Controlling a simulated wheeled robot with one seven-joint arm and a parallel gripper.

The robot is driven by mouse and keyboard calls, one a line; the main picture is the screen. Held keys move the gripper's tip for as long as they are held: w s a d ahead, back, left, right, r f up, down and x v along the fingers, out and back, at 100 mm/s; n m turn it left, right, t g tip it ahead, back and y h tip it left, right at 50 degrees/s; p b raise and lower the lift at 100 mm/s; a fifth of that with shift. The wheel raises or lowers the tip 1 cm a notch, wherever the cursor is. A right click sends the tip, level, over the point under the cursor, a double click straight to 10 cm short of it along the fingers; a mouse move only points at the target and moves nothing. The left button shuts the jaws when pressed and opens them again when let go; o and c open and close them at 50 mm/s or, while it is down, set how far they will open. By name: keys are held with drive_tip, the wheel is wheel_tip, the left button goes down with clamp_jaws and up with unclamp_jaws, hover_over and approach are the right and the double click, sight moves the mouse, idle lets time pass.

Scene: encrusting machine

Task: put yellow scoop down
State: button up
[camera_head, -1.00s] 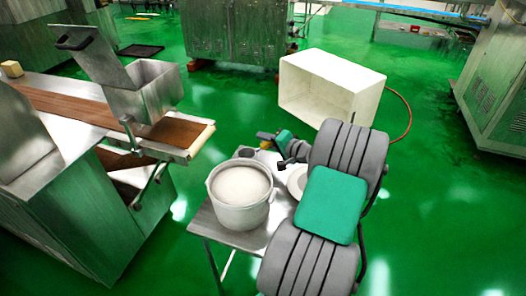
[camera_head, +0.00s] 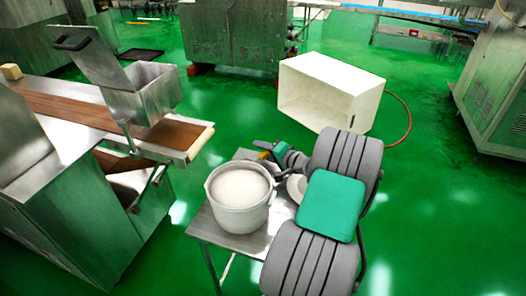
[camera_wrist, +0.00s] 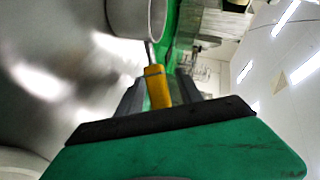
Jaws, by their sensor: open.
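The yellow scoop (camera_wrist: 158,88) shows in the wrist view, with its yellow handle between my two fingers and a pale grey cup at its far end. In the head view, a small bit of the yellow scoop (camera_head: 264,155) shows at the tip of my gripper (camera_head: 268,149), behind the white pot. The scoop's cup is hidden there. My gripper (camera_wrist: 160,90) is open around the handle. I cannot tell whether a finger still touches it. The metal table (camera_head: 215,232) is under the pot and beside the gripper.
A white pot (camera_head: 238,218) filled with pale material stands on the table, close to the gripper. A white plate (camera_head: 297,187) lies partly behind my arm. A white open box (camera_head: 352,92) sits on the floor behind. A conveyor machine (camera_head: 75,108) stands at left.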

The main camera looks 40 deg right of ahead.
drive_tip(key=shift+r, duration=0.15)
drive_tip(key=p+v, duration=0.2)
drive_tip(key=v, duration=1)
